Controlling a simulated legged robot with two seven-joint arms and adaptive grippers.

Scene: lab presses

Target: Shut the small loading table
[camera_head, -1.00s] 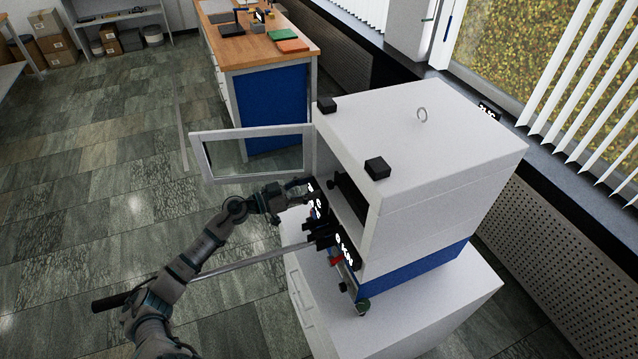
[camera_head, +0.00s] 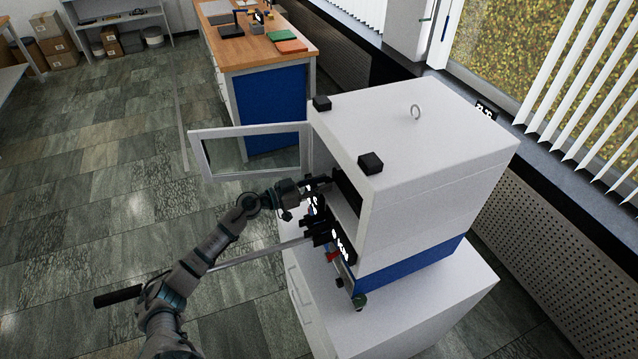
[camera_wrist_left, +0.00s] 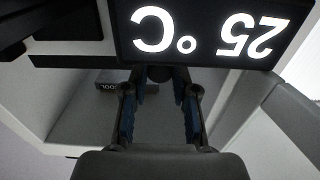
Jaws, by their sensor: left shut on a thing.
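The white press (camera_head: 415,165) stands on a white cabinet, its framed door (camera_head: 250,150) swung open to the left. My left gripper (camera_head: 322,184) is at its open front. In the left wrist view, the fingers of my left gripper (camera_wrist_left: 158,100) are shut on a small dark part (camera_wrist_left: 158,76) just under a lit display (camera_wrist_left: 205,35) reading 25 °C upside down. This part looks like the small loading table's grip, but I cannot tell surely. The table itself is mostly hidden by my arm and the press wall. My right gripper is not in view.
A long lever with a black handle (camera_head: 118,297) sticks out left from the press, below and beside my left arm. The white cabinet (camera_head: 420,315) carries the press. A wooden-topped bench (camera_head: 245,50) stands behind. The tiled floor at left is clear.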

